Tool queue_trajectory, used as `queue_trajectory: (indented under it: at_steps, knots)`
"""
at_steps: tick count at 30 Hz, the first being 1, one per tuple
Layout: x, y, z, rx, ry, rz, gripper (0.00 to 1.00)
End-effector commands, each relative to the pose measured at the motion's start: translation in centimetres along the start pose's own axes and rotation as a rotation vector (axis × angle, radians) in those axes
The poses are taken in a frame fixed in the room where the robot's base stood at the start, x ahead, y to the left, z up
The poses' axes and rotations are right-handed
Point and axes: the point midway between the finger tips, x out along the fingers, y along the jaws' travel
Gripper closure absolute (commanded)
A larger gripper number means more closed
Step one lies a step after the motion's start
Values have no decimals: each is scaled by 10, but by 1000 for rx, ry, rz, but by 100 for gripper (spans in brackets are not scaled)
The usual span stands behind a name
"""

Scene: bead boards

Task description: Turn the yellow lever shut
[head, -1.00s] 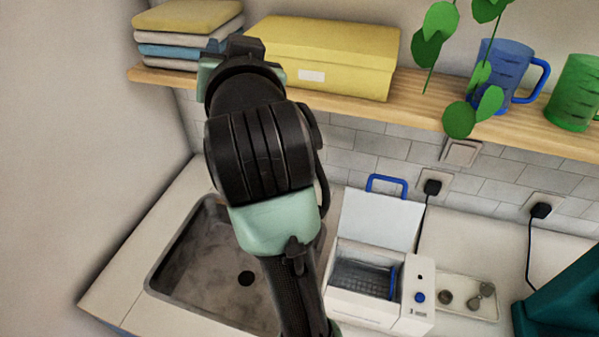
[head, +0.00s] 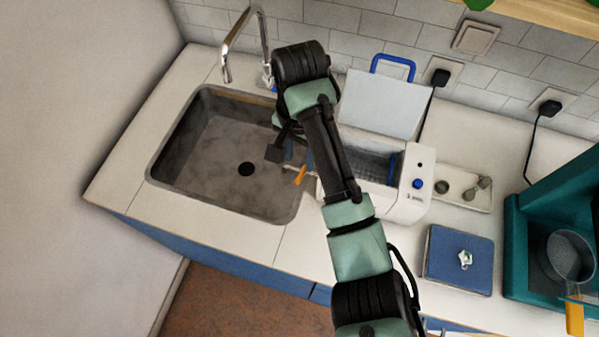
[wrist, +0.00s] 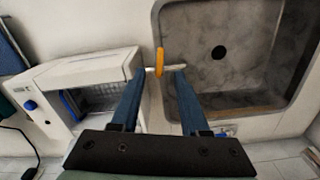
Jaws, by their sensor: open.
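The yellow lever (head: 300,176) is a small orange-yellow handle on a thin pale pipe (wrist: 151,69) at the left side of the white box (head: 405,205), by the sink's right edge. In the wrist view the lever (wrist: 160,60) lies across the pipe, roughly at right angles to it. My gripper (wrist: 159,72) is open, with one blue finger on each side of the lever. The fingertips are close to the pipe; I cannot tell whether they touch it. In the head view my gripper (head: 298,162) points down at the lever, partly hidden by my arm.
The white box has its lid (head: 382,103) raised and a wire basket inside. The sink (head: 215,150) lies to its left, with a tap (head: 262,40) behind. A small tray (head: 468,200), a blue board (head: 459,270) and a teal machine (head: 520,235) stand to the right.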

Motion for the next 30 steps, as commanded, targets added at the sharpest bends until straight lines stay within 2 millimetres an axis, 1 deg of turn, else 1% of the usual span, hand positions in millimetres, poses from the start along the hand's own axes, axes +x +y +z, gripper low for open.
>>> queue_trajectory:
  at_steps: [3, 6, 9, 12, 15, 23, 26, 30]
  knots:
    - [23, 1, 0, 2, -2, 3, 55]
    - [41, 1, 0, 1, -2, 3, 55]
    - [54, 1, 0, 0, -1, 3, 55]
    - [62, 0, 0, 0, 0, 1, 55]
    - [67, 0, 0, -1, 2, 0, 55]
    - [68, 0, 0, -1, 2, -1, 55]
    - [68, 0, 0, -1, 2, -1, 71]
    - [68, 0, 0, -1, 2, -1, 96]
